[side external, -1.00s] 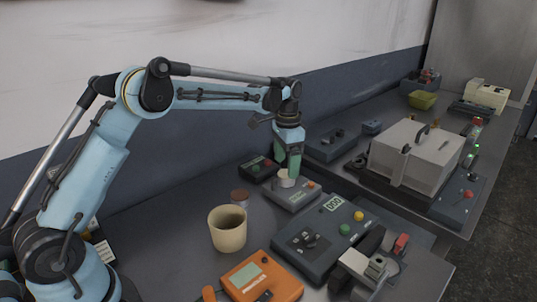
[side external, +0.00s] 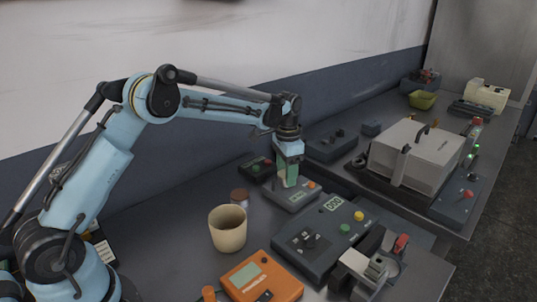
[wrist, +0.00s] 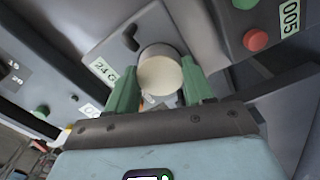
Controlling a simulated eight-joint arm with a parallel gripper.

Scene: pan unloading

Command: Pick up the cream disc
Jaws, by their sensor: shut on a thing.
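The cream disc (wrist: 160,76) sits between the two green fingers of my gripper (wrist: 156,88) in the wrist view, with a finger against each side. My gripper is shut on it. In the side view my gripper (side external: 289,178) is low over the small grey scale (side external: 291,197), and its fingers largely hide the disc. The scale's display (wrist: 104,71) shows beside the disc in the wrist view. I cannot tell whether the disc still touches the scale's pan.
A beige cup (side external: 228,230) and a brown-topped jar (side external: 240,196) stand to the left. A dark button box (side external: 257,168) is behind the scale. A larger dark console (side external: 325,238) and an orange meter (side external: 262,277) lie in front. A lidded grey box (side external: 415,150) is at right.

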